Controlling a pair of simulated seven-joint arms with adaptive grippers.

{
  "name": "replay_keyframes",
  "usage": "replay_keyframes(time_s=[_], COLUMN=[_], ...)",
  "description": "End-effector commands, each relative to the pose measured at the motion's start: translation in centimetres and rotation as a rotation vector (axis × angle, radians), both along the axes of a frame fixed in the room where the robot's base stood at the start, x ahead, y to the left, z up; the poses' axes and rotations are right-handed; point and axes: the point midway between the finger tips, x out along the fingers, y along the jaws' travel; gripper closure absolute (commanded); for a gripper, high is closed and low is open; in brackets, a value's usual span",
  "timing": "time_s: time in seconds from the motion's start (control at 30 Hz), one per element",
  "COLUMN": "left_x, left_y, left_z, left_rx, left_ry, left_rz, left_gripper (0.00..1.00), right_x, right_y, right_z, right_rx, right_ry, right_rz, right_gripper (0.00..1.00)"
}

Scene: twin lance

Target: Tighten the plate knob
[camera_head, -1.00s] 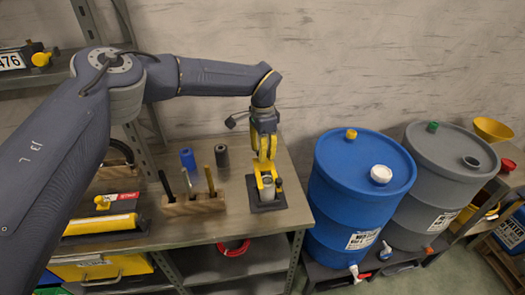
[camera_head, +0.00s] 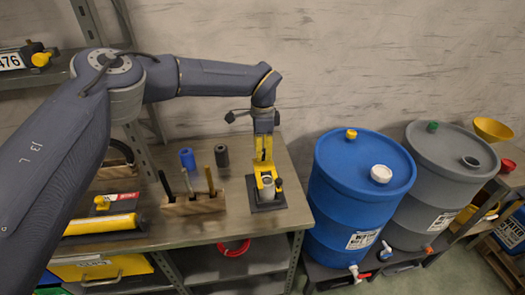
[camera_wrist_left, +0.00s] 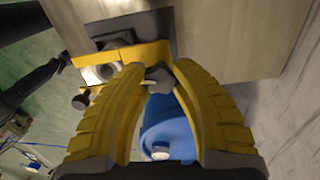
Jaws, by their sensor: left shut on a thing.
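A dark square plate (camera_head: 252,201) lies on the workbench near its right end. On it stands a small yellow bracket (camera_wrist_left: 128,55) with a pale grey cylinder (camera_head: 268,188). A small black knob (camera_head: 279,185) sits at its right side; one also shows in the left wrist view (camera_wrist_left: 81,102). My left gripper (camera_head: 264,170) points down over the fixture. In the wrist view its yellow fingers are shut on a dark grey knob (camera_wrist_left: 158,74) at their tips. The fingers hide this knob in the head view. My right gripper is not in view.
A wooden block (camera_head: 195,206) with upright tools stands left of the plate. A blue cylinder (camera_head: 187,158) and a dark cylinder (camera_head: 222,155) stand behind. A blue barrel (camera_head: 352,205) is close to the bench's right edge.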

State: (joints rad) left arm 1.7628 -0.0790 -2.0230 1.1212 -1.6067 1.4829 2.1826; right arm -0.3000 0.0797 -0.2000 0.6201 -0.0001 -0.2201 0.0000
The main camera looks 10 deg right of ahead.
Motion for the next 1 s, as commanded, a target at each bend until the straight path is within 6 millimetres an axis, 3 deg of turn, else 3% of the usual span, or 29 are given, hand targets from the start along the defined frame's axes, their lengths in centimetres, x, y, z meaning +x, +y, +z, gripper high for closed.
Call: replay_keyframes(time_s=[1.0], left_x=[0.08], left_y=[0.03], left_z=[-0.08], left_rx=[0.001], left_ry=[0.001], left_rz=[-0.964], left_gripper=[1.00], right_x=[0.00], right_y=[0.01], right_z=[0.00], right_rx=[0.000], right_ry=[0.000], right_rz=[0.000], right_gripper=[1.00])
